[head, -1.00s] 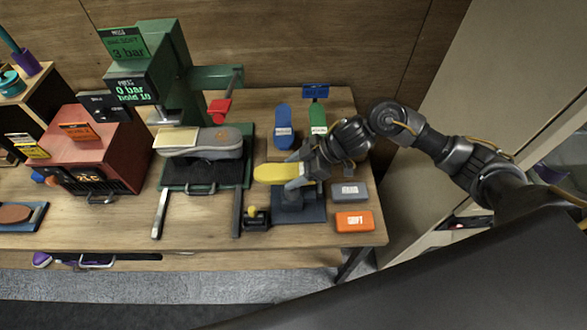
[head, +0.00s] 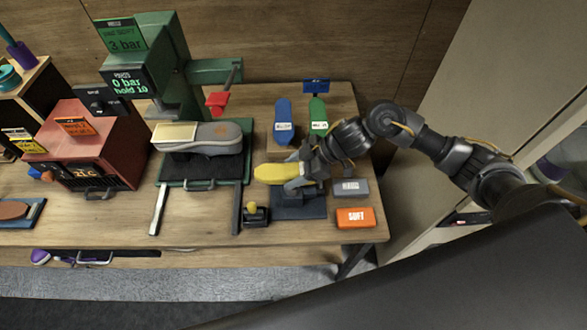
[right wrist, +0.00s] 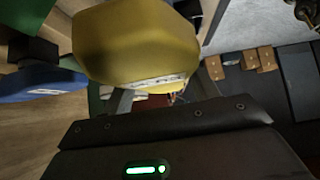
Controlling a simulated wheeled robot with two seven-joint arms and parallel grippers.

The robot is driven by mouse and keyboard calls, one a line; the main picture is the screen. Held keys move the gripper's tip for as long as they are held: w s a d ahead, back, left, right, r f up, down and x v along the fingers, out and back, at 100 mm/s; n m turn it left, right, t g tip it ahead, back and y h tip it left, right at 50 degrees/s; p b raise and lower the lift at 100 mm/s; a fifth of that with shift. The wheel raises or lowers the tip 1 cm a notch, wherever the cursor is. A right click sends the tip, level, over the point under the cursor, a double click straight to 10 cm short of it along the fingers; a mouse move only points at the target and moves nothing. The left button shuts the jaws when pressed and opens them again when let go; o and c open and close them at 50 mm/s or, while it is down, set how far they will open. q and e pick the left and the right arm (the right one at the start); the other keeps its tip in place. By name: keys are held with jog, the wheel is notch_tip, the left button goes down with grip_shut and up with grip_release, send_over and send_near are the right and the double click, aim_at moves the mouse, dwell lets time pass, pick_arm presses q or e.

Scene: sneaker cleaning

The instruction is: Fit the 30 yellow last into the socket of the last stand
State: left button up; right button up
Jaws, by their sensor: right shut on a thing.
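The yellow last (head: 272,173) lies roughly level over the dark last stand (head: 298,208), its toe pointing left. My right gripper (head: 296,172) is shut on its right part. In the right wrist view the yellow last (right wrist: 140,42) fills the upper middle, in front of the gripper. The stand's base plate shows below the last. The socket is hidden under the last and gripper, so I cannot tell whether they touch. My left gripper is not in view.
A blue last (head: 283,122) and a green last (head: 318,117) stand behind. A grey brush (head: 351,187) and an orange SOFT block (head: 355,218) lie right of the stand. The green press (head: 165,75) with a grey shoe (head: 200,137) is at left.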

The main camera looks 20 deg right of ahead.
jog(key=shift+f, duration=0.35)
jog(key=o, duration=1.4)
jog(key=p+v, duration=0.4)
jog(key=v, duration=0.1)
jog(key=shift+a+r, duration=0.1)
jog(key=shift+r, duration=0.1)
jog(key=v, duration=0.5)
jog(key=shift+d+r, duration=0.1)
jog(key=shift+d, duration=0.3)
jog(key=shift+a, duration=0.1)
